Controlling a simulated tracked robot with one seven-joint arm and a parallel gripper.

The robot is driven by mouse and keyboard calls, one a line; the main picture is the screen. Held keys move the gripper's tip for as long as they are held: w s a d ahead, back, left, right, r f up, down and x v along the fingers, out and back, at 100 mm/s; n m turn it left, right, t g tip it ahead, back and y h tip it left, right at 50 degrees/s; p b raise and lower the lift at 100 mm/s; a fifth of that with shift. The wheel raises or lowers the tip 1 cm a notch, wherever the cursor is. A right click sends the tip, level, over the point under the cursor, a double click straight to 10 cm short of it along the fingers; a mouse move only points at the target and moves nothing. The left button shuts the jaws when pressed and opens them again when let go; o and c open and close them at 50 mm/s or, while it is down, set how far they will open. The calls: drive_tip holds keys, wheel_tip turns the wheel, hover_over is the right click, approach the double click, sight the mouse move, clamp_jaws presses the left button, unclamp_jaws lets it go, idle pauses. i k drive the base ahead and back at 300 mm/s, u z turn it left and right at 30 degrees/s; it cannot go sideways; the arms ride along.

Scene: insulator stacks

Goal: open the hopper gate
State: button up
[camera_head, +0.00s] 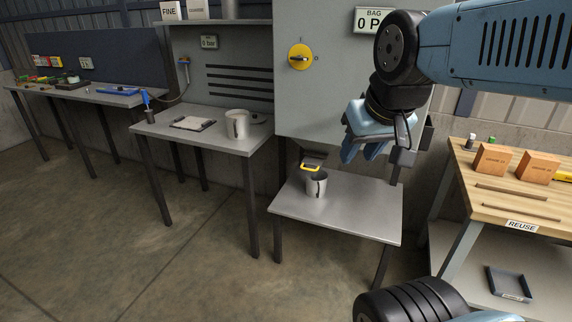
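The grey hopper cabinet (330,95) stands at the back centre, with a yellow rotary switch (299,57) on its front. Below it is a small dark outlet with a yellow handle (310,168), which I take to be the gate; how far it is open cannot be made out. A metal cup (316,185) stands upright just below the handle, on a small grey table (335,218). My gripper (361,153) hangs in front of the cabinet's lower right, up and right of the handle and apart from it. Its blue fingers point down, look spread and hold nothing visible.
A grey bench (215,139) at left holds a metal jug (237,124) and a scale. A wooden table (500,185) at right holds orange boxes (492,159). My arm covers the cabinet's upper right. The floor in front is clear.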

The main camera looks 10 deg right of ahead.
sight(310, 161)
drive_tip(key=u, duration=0.45)
drive_tip(key=i, duration=1.25)
drive_tip(key=z, duration=0.5)
